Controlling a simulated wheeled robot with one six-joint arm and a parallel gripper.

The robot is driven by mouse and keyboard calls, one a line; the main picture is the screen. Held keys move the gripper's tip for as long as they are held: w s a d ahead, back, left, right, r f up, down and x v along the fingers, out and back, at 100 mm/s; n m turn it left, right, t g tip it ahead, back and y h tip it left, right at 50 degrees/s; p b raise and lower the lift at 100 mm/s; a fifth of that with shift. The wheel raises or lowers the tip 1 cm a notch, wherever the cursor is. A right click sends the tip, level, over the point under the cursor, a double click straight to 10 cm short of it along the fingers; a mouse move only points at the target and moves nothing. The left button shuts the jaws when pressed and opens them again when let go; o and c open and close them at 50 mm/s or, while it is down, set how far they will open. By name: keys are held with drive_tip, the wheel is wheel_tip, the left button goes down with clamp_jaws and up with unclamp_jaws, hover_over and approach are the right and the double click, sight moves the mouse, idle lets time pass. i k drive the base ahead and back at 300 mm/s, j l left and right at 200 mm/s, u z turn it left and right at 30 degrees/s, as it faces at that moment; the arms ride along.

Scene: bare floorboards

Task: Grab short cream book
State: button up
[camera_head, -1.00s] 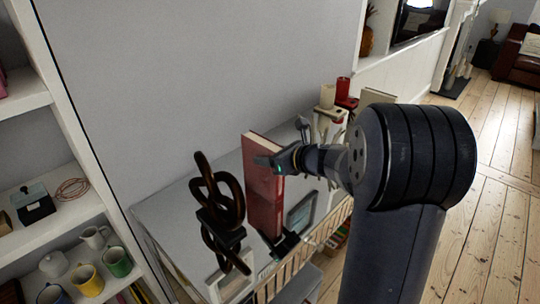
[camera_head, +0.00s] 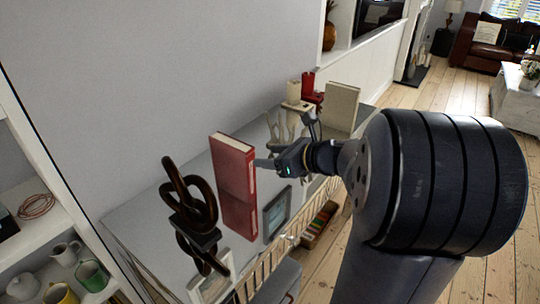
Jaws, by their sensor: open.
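A short cream book (camera_head: 342,106) stands upright near the far end of the white console table (camera_head: 135,225). Its front face is in plain view; its lower part is partly hidden by my arm. My gripper (camera_head: 284,142) is open and empty, with its fingers spread. In the picture it is left of and below the cream book, nearer to me and apart from it. My large dark arm link fills the right side.
A tall red book (camera_head: 233,185) stands just left of my gripper. A dark knot sculpture (camera_head: 190,215), a picture frame (camera_head: 277,212), a pale hand-shaped ornament (camera_head: 283,130) and red candles (camera_head: 308,82) share the tabletop. Shelves with mugs (camera_head: 60,293) are at left. Open floor (camera_head: 455,88) lies right.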

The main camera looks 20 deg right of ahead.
sight(341, 101)
drive_tip(key=i+l, duration=0.15)
drive_tip(key=l, duration=0.25)
drive_tip(key=i+l, duration=0.15)
drive_tip(key=l, duration=0.25)
drive_tip(key=i+l, duration=0.15)
drive_tip(key=l, duration=0.25)
drive_tip(key=i+l, duration=0.2)
drive_tip(key=l, duration=0.2)
drive_tip(key=i+l, duration=0.15)
drive_tip(key=l, duration=0.25)
drive_tip(key=i+l, duration=0.15)
drive_tip(key=l, duration=0.25)
drive_tip(key=z, duration=0.05)
